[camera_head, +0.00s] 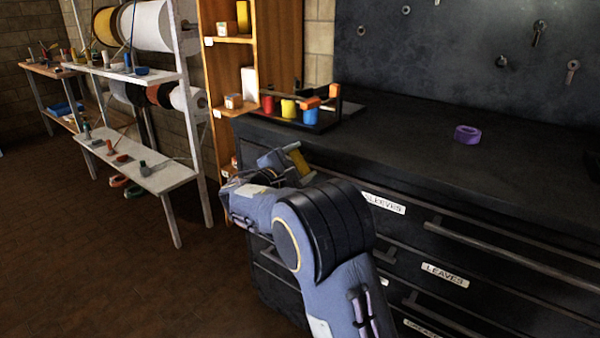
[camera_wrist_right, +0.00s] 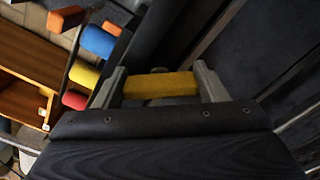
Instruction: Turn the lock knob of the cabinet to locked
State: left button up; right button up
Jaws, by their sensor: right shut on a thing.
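The black cabinet (camera_head: 420,165) fills the right of the head view, with labelled drawers below its top. My right gripper (camera_head: 282,162) is at the cabinet's front near its left end. A yellow bar, which looks like the lock knob (camera_head: 299,161), shows at its fingers. In the right wrist view the two grey fingers of my right gripper (camera_wrist_right: 161,84) are at both ends of the yellow lock knob (camera_wrist_right: 160,87), shut on it. The bar lies nearly level across that picture. Any lock markings are hidden or too dark to read. My left gripper is not in view.
A rack with red, yellow and blue pieces (camera_head: 289,109) stands on the cabinet top above my gripper. A purple ring (camera_head: 467,134) lies farther right. Long drawer handles (camera_head: 500,255) stick out from the front. White shelving with spools (camera_head: 150,25) stands left, with open floor before it.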

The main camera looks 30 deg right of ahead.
jog(key=m+b, duration=0.5)
jog(key=shift+f, duration=0.35)
jog(key=shift+r+m+b, duration=0.1)
jog(key=shift+m+b, duration=1.25)
jog(key=shift+m, duration=0.05)
jog(key=o, duration=1)
jog(key=shift+r, duration=0.1)
jog(key=p+v, duration=0.1)
jog(key=v, duration=0.7)
jog(key=shift+p, duration=0.35)
jog(key=shift+d, duration=0.1)
